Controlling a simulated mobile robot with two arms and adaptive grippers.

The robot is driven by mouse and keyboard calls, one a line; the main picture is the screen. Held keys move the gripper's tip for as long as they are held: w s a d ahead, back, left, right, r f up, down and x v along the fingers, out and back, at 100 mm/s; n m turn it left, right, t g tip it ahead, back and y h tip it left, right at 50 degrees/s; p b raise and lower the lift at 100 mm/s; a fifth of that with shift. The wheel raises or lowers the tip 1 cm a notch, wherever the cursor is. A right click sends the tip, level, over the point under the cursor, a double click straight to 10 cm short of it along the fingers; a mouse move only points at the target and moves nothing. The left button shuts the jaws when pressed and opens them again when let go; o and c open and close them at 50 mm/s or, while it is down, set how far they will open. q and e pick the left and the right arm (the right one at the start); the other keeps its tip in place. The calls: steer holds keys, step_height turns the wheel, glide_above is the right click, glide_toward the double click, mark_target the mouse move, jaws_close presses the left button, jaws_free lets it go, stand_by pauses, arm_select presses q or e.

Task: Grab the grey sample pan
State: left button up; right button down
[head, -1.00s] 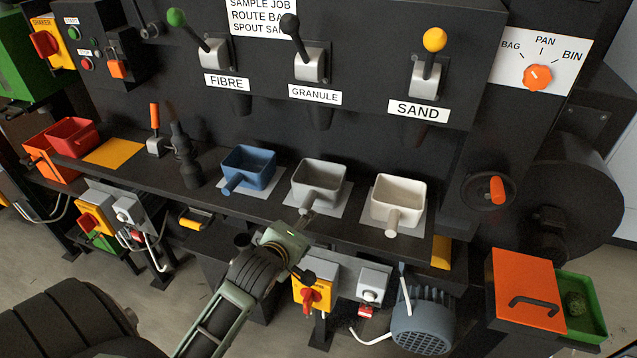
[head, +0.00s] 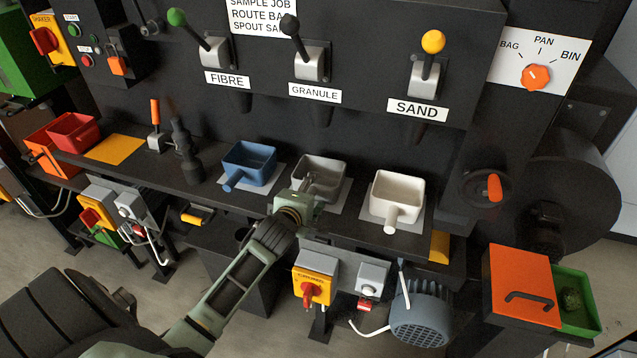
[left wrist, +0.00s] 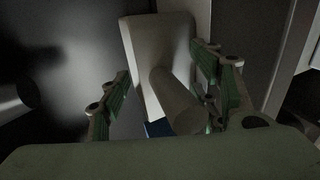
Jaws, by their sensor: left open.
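The grey sample pan (head: 327,165) sits on a pale mat on the dark shelf, below the GRANULE lever. My left gripper (head: 309,186) is at the front of this pan and hides its handle in the head view. In the left wrist view the pan (left wrist: 143,60) lies ahead, with its round handle (left wrist: 178,102) pointing towards the camera. The open fingers of my left gripper (left wrist: 166,95) stand on either side of the handle. The right finger looks closer to the handle than the left one. My right gripper does not show.
A blue pan (head: 252,160) stands just left of the grey one and a white pan (head: 397,193) to its right. The labelled levers hang above. A yellow switch box (head: 313,285) and a motor (head: 420,318) are below the shelf.

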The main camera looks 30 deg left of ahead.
arm_select(q)
steer(key=shift+w+a+f, duration=0.1)
steer(key=shift+w+f, duration=0.05)
steer(key=shift+w, duration=0.15)
steer(key=shift+c, duration=0.3)
steer(key=shift+s, duration=0.25)
jaws_close()
